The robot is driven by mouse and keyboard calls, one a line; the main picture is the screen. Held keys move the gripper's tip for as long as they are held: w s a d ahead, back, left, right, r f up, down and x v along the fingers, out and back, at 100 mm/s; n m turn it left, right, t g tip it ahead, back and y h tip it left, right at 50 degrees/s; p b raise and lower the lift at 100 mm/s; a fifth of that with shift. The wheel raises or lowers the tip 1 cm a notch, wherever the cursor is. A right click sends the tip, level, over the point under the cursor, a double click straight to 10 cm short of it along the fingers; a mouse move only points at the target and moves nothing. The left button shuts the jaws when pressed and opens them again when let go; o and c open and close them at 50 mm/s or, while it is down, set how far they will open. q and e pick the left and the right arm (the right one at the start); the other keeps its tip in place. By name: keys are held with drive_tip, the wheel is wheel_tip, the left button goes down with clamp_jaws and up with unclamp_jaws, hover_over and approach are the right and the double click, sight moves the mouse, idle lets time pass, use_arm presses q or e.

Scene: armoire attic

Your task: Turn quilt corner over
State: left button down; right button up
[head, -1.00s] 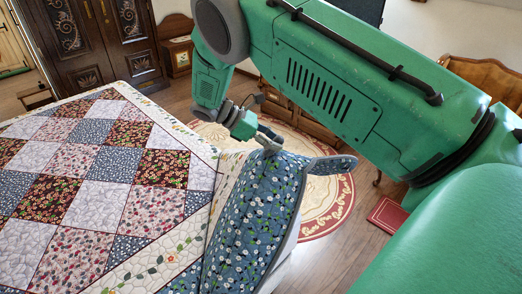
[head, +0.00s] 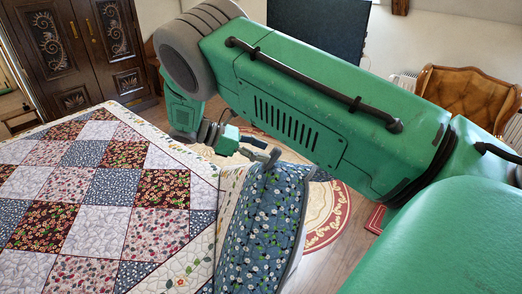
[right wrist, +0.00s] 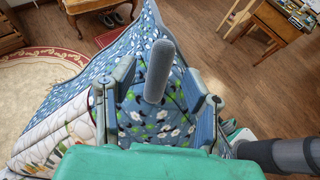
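The patchwork quilt (head: 100,217) lies over the bed at the left in the head view. Its near right edge is raised, showing the blue floral underside (head: 262,222) with a grey hem. The fingertips' exact contact is hidden by cloth. My left gripper is out of view.
A dark carved armoire (head: 78,50) stands behind the bed. A round red and cream rug (head: 322,222) lies on the wooden floor to the right of the quilt. A brown leather chair (head: 462,95) is at the far right. A small wooden table (right wrist: 283,22) shows in the wrist view.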

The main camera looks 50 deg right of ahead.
drive_tip(key=shift+w+a+r, duration=0.1)
drive_tip(key=shift+w, duration=0.05)
drive_tip(key=shift+a+r, duration=0.1)
drive_tip(key=shift+w+a+r, duration=0.15)
drive_tip(key=shift+w+a, duration=0.05)
drive_tip(key=v, duration=1.1)
drive_tip(key=shift+w, duration=0.25)
